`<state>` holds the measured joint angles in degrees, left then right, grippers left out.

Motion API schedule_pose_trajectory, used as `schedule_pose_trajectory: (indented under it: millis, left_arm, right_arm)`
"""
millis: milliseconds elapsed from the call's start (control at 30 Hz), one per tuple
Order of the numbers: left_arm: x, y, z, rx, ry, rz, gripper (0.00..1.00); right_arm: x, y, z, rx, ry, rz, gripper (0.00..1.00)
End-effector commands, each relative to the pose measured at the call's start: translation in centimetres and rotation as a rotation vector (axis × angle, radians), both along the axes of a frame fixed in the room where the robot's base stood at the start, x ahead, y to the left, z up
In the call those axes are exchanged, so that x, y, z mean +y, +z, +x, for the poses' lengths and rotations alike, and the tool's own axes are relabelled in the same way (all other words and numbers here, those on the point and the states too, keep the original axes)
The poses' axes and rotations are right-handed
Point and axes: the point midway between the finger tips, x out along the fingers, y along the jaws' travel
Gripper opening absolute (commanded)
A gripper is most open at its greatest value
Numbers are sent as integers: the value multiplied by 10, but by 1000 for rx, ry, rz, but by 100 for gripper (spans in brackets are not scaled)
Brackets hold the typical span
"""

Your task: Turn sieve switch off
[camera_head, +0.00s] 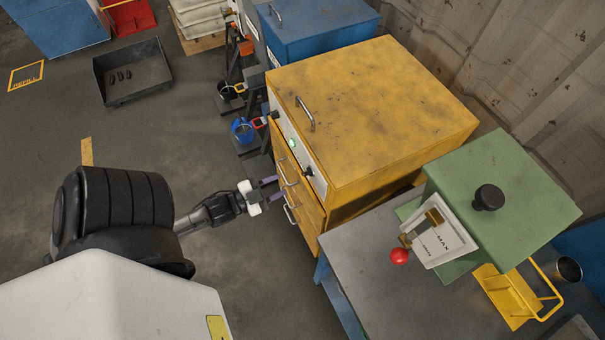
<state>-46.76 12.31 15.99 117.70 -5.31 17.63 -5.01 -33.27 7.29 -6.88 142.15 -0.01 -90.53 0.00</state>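A yellow cabinet (375,110) stands in the middle with a pale control panel on its left face. The panel carries a lit green light (293,143) and a black knob (308,171); which way the knob points is too small to tell. No label marks it as the sieve switch. My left gripper (274,188) is left of the cabinet's drawer front, its two purple fingers apart and pointing toward it, with nothing seen between them. Whether the fingertips touch the drawer handles is unclear. My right gripper is not in view.
Drawer handles (291,213) stick out near my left gripper. A grey table (370,270) at lower right bears a green machine (510,185) with a red-knobbed lever (399,256). A blue cabinet (320,25) stands behind. The floor at left is mostly clear around a black tray (133,85).

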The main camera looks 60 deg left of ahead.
Motion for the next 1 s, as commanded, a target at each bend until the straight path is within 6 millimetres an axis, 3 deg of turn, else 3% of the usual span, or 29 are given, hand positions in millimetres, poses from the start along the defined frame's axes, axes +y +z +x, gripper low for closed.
schedule_pose_trajectory:
  millis: [200, 433, 633, 1000]
  left_arm:
    - [0, 0, 41, -3, -2, 0, 37]
    - [0, -1, 69, -1, -1, 0, 37]
    - [1, 0, 80, 1, -1, 0, 37]
    - [1, 0, 82, 1, 0, 0, 36]
  right_arm:
    - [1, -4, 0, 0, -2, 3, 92]
    - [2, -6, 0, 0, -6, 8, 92]
    - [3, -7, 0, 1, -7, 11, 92]
    - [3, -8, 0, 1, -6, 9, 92]
